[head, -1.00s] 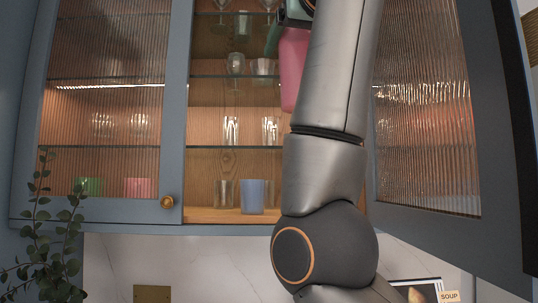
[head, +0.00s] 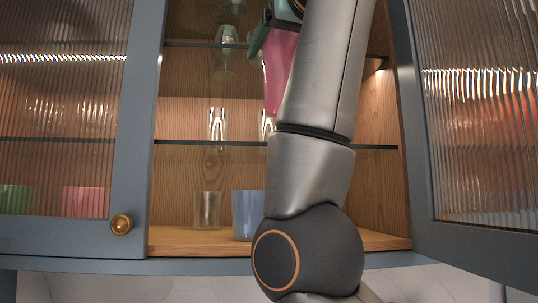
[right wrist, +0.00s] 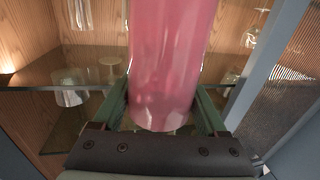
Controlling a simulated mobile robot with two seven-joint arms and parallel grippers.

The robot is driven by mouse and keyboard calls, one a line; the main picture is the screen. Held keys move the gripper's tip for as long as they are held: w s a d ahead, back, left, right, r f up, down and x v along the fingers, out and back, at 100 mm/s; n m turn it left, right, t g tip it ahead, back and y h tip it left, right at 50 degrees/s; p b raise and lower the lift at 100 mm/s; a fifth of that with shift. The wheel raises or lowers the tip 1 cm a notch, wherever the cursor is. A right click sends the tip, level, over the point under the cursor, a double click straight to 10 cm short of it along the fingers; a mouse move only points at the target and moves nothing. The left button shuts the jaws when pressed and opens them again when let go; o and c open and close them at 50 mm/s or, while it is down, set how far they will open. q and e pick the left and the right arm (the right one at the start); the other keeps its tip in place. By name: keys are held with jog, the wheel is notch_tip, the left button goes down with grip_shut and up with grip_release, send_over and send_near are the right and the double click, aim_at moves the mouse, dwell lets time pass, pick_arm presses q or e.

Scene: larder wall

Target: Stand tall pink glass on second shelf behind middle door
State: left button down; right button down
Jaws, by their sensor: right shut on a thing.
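The tall pink glass (head: 276,72) is held in my right gripper (head: 270,28), high in front of the open cabinet section. My arm hides part of the glass in the head view. In the right wrist view the pink glass (right wrist: 168,60) sits between the two green fingers of my right gripper (right wrist: 163,108), which are shut on it. A glass shelf edge (right wrist: 62,88) runs behind it there. In the head view the lower glass shelf (head: 205,142) and the upper glass shelf (head: 190,44) cross the open section. My left gripper is not in view.
A ribbed-glass door (head: 475,120) stands open at right; the left door (head: 60,120) with a brass knob (head: 121,224) is shut. A clear tumbler (head: 207,210) and a blue tumbler (head: 246,212) stand on the cabinet floor. A clear glass (head: 217,124) stands on the lower glass shelf.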

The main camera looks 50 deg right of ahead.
jog(key=shift+w+d+r, duration=0.1)
jog(key=shift+w+d, duration=0.05)
jog(key=shift+w, duration=0.1)
jog(key=f+p+x, duration=0.1)
jog(key=p+x, duration=0.4)
jog(key=x, duration=1.2)
jog(key=shift+f+p, duration=0.15)
jog(key=shift+p, duration=0.25)
jog(key=shift+w, duration=0.2)
jog(key=shift+f, duration=0.2)
grip_release()
jog(key=shift+r, duration=0.1)
